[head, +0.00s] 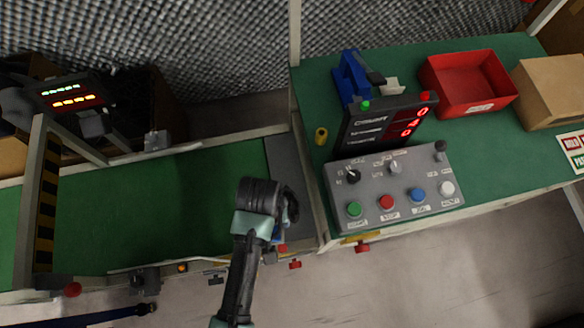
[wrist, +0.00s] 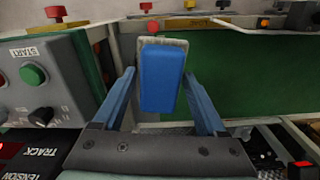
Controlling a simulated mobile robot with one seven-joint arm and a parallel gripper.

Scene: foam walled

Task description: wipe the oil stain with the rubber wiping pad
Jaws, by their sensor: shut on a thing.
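My gripper (wrist: 160,90) is shut on a blue block with a grey edge, which looks like the wiping pad (wrist: 162,75). The pad sits between the two blue fingers in the wrist view. In the head view my wrist hangs over the right end of the green conveyor belt (head: 160,205), and it hides most of the fingers and pad. Only a small bit of blue shows beside it. I cannot make out an oil stain on the belt in either view, and cannot tell whether the pad touches anything.
A grey control box (head: 395,190) with coloured buttons stands right of my gripper on a green bench. A display (head: 380,125), a red bin (head: 468,83) and a cardboard box (head: 550,92) are behind it. A striped frame post (head: 46,210) crosses the belt's left part. The belt's middle looks clear.

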